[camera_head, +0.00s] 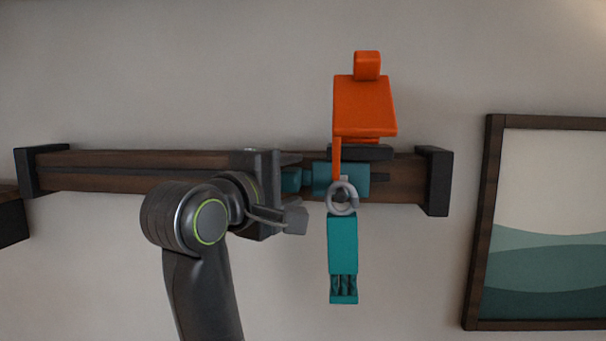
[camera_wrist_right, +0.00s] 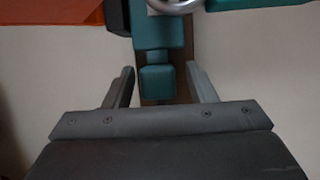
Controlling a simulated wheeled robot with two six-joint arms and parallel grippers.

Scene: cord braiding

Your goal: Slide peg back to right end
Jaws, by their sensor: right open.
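A teal sliding peg (camera_head: 354,180) sits on the dark wooden rail (camera_head: 110,158), toward its right end but apart from the dark right end block (camera_head: 438,181). The peg's narrower teal knob (camera_wrist_right: 158,82) points left along the rail. My right gripper (camera_head: 293,189) comes at the knob from the left with its fingers open. In the right wrist view the knob lies between the open fingers (camera_wrist_right: 160,76), with gaps at both sides. A grey ring (camera_head: 342,198) hangs at the peg, partly covering it. My left gripper is out of view.
An orange piece (camera_head: 364,104) with a strap rises above the peg, and a teal tag (camera_head: 343,243) hangs below the ring. A framed picture (camera_head: 475,230) is on the wall at right. A short bare stretch of rail lies right of the peg.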

